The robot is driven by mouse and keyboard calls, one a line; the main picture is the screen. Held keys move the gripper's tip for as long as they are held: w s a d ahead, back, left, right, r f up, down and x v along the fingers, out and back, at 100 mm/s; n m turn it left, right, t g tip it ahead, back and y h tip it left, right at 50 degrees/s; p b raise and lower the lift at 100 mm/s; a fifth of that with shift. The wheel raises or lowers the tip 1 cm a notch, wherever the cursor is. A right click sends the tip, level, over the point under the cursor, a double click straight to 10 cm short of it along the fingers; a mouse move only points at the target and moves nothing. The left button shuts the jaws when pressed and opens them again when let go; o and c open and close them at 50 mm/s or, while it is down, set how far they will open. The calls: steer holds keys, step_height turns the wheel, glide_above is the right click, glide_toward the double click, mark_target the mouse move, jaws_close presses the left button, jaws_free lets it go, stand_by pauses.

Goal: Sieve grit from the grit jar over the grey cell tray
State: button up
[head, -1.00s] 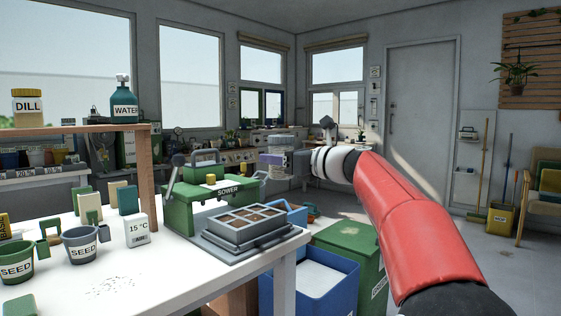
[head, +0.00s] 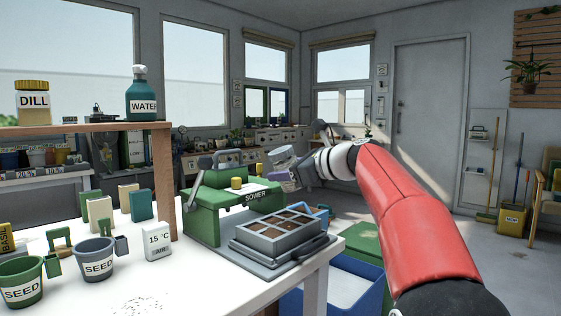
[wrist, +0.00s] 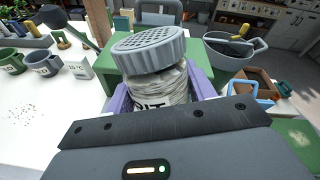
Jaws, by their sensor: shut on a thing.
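My gripper (head: 287,176) is shut on the grit jar. The jar (wrist: 160,85) shows large in the wrist view between purple finger pads, with a grey perforated lid (wrist: 148,48) and part of a label reading "IT". In the head view the jar (head: 281,158) is tilted, lid end up and to the left, beyond the tray's back right side. The grey cell tray (head: 238,243) sits on the grey base of the green sower (head: 205,205), near the table's right edge. Brown soil shows in its cells. The tray is not clearly seen in the wrist view.
A wooden shelf (head: 90,127) rises behind. Blue and green bins stand on the floor to the right.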

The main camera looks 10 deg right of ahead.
steer(key=shift+d+f+n+h, duration=0.3)
steer(key=shift+f+n+h, duration=0.15)
steer(key=shift+f, duration=0.25)
steer(key=shift+d+f+n+g+h, duration=0.15)
steer(key=shift+d+n+g+h, duration=0.1)
steer(key=shift+n+g+h, duration=0.15)
steer(key=f+n+h+p, duration=0.1)
steer(key=d+f+n+h+p, duration=0.1)
steer(key=shift+d+f+g+h, duration=0.15)
steer(key=shift+f+g+h, duration=0.1)
steer(key=shift+f+g, duration=0.1)
steer(key=shift+d+f+n+h, duration=0.35)
steer(key=shift+f+n+h, duration=0.2)
steer(key=shift+f+h, duration=0.1)
